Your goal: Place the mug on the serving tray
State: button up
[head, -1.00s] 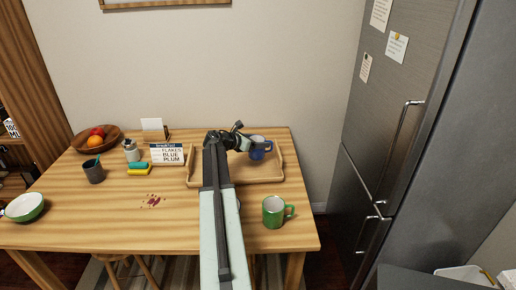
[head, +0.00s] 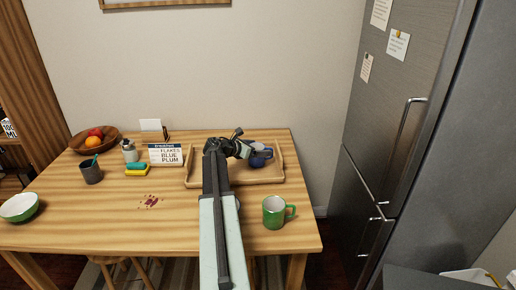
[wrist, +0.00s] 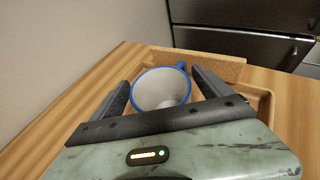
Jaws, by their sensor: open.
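A blue mug (head: 260,160) with a white inside is within the wooden serving tray (head: 262,183), toward its right side. In the wrist view the mug (wrist: 160,90) shows its blue rim and white inside, with its handle at the far side. It looks upright; its base is hidden. My gripper (head: 243,148) is open, with one finger on each side of the mug in the wrist view (wrist: 160,84). I cannot tell whether the fingers touch it. A green mug (head: 273,212) stands on the table in front of the tray.
A small sign (head: 166,155), a yellow and teal sponge (head: 137,169), a jar (head: 130,150), a dark cup (head: 91,172) and a fruit bowl (head: 82,143) stand left of the tray. A red stain (head: 151,202) marks the table. A fridge (head: 400,110) stands at the right.

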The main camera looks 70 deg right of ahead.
jog(key=p+v, duration=0.4)
jog(key=v, duration=0.8)
